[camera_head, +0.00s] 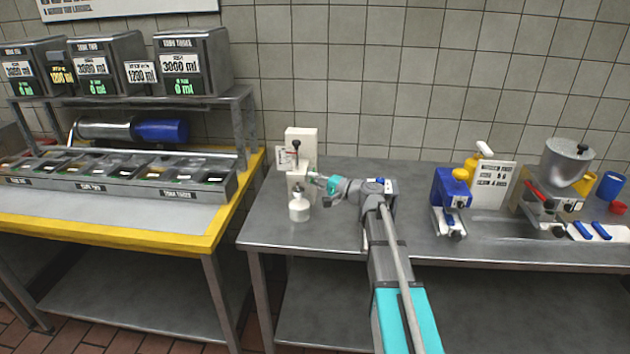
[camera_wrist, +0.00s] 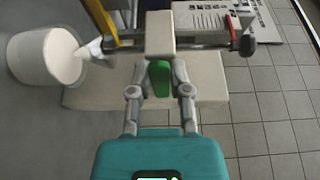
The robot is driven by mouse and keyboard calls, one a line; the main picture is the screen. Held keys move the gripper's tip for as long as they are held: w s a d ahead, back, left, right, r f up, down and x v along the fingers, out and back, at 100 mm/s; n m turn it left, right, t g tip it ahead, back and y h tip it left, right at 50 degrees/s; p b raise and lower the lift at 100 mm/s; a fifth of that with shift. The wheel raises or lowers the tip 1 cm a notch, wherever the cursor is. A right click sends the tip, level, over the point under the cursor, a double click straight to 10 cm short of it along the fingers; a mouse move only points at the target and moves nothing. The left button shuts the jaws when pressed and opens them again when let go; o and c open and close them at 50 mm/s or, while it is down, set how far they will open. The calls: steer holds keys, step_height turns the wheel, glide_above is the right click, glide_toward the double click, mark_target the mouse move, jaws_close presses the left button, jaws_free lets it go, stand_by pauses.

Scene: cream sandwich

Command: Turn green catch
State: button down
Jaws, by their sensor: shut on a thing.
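The green catch (camera_wrist: 159,78) shows in the wrist view on the front of a cream-coloured machine (camera_wrist: 210,95). My gripper (camera_wrist: 160,85) has its two fingers on either side of the catch and is shut on it. In the head view the cream machine (camera_head: 300,148) stands on the steel table's left part, and my gripper (camera_head: 318,180) reaches it from the right. The catch is too small to make out in the head view.
A white pot (camera_head: 299,208) stands in front of the machine; it also shows in the wrist view (camera_wrist: 45,55). A blue device (camera_head: 451,190) stands further right. The steel table (camera_head: 270,225) is clear around the pot.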

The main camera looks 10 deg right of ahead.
steer(key=shift+f, duration=0.1)
steer(key=shift+w+d+f+n+t+y+b, duration=0.15)
steer(key=shift+f+n+y+b, duration=0.3)
steer(key=shift+n+b, duration=0.7)
steer(key=shift+w+a+f+n+t+y+b, duration=0.1)
steer(key=shift+f+n+t+y+b, duration=0.3)
steer(key=shift+n+b, duration=0.75)
steer(key=c, duration=0.6)
jaws_free()
steer(key=shift+o, duration=0.2)
